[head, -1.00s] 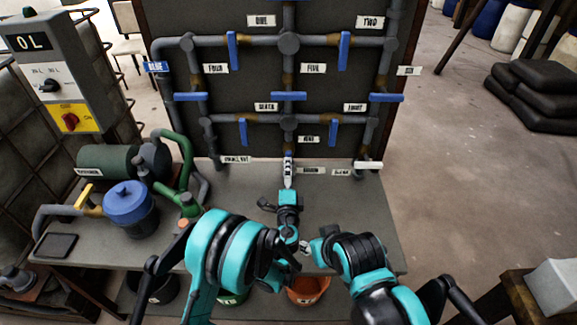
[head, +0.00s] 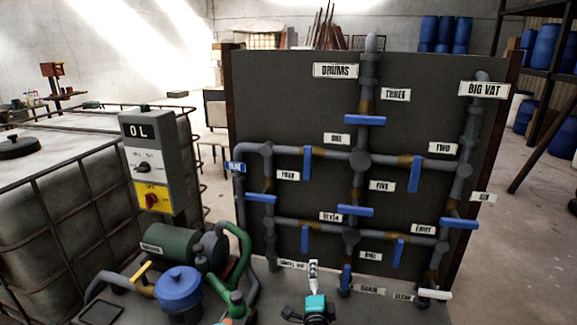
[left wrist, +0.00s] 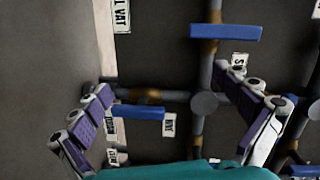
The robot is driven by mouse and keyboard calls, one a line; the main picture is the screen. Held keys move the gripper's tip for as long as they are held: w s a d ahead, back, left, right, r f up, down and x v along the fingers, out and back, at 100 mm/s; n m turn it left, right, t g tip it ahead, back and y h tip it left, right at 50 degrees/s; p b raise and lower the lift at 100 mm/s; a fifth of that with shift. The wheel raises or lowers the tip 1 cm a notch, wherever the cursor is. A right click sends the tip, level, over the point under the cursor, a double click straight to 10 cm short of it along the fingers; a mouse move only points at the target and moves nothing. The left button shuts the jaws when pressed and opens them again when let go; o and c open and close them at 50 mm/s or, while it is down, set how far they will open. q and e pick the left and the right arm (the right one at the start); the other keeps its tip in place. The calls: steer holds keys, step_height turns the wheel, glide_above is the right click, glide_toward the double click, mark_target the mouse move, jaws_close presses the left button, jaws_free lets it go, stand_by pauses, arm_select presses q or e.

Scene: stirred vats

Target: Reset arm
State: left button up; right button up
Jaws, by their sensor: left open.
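My left gripper (head: 313,270) shows at the bottom middle of the head view, in front of the lower part of the pipe board (head: 300,90). In the left wrist view its two purple-padded fingers (left wrist: 165,88) are spread wide with nothing held between them. A blue lever (left wrist: 137,112) on a pipe shows beyond and between the fingers, with a small label beside it. I cannot tell the exact gap to the board. The teal wrist hides the bottom of the wrist view. My right gripper is not in view.
At left are a control box (head: 150,160), a green motor (head: 170,247) and a blue-lidded pot (head: 178,288). Open floor (head: 530,250) lies to the right.

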arm_select(q)
steer(key=s+a+r+n+g+y, duration=0.1)
steer(key=s+a+r+n, duration=0.15)
steer(key=a, duration=0.45)
steer(key=s+a+r+n+g+y, duration=0.2)
steer(key=s+a+n, duration=0.15)
steer(key=a, duration=0.35)
steer(key=s+a+r+n+g+y, duration=0.1)
steer(key=s+a+r+n, duration=0.15)
steer(key=a, duration=0.45)
steer(key=s+a+f+n+g, duration=0.1)
steer(key=s+a+n+g, duration=0.1)
steer(key=s, duration=0.5)
steer(key=s+a+f+n+g+h, duration=0.1)
steer(key=s+a+f+n, duration=0.1)
steer(key=s, duration=0.5)
steer(key=s+a+f+n+g+h, duration=0.1)
steer(key=s+a+f+n+g, duration=0.1)
steer(key=s, duration=0.6)
steer(key=shift+a+n+g, duration=0.3)
steer(key=shift+a+n, duration=0.15)
steer(key=shift+n, duration=0.8)
